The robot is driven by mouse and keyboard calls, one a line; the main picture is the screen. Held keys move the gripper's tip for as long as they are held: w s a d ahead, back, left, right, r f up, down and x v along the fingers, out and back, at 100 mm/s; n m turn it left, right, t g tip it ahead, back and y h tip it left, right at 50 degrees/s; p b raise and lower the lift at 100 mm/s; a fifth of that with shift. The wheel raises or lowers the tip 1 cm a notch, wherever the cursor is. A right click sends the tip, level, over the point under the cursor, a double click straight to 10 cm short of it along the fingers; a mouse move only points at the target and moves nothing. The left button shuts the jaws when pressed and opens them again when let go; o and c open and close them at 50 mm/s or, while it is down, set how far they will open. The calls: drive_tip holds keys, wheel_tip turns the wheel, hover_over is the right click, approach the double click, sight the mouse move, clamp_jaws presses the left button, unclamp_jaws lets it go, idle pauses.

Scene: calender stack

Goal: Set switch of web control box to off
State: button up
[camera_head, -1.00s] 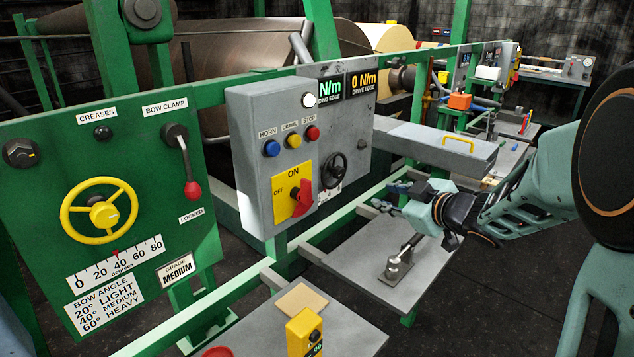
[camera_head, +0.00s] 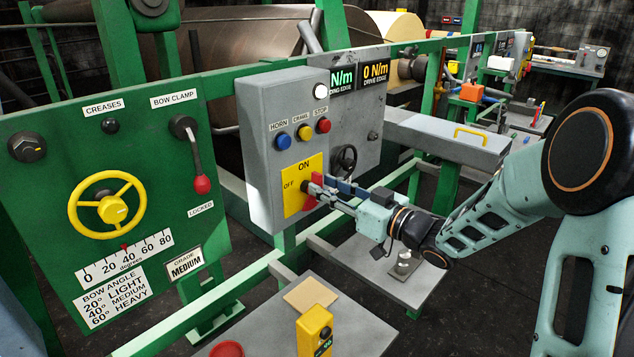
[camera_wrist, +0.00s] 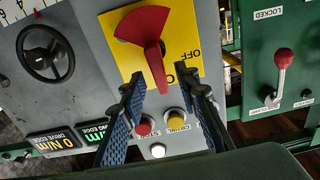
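The web control box (camera_head: 262,190) is a grey box on the green frame. Its rotary switch has a yellow plate (camera_head: 292,170) marked ON at the top and OFF at the left. The red switch handle (camera_wrist: 154,55) shows fully in the wrist view, which is turned roughly upside down. The handle points toward the ON label, with OFF to its side. My gripper (camera_wrist: 158,84) is open, one finger on each side of the handle's tip; contact is not visible. In the head view my gripper (camera_head: 312,190) is at the plate and hides much of the handle.
Horn (camera_head: 283,140), crawl (camera_head: 305,132) and stop (camera_head: 324,125) buttons sit above the switch. A black handwheel (camera_head: 345,158) is close to its right. The green panel (camera_head: 60,150) with a yellow wheel stands left. Grey shelves (camera_head: 345,262) lie below.

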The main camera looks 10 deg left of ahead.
sight(321, 185)
drive_tip(key=shift+x, duration=1.6)
clamp_jaws()
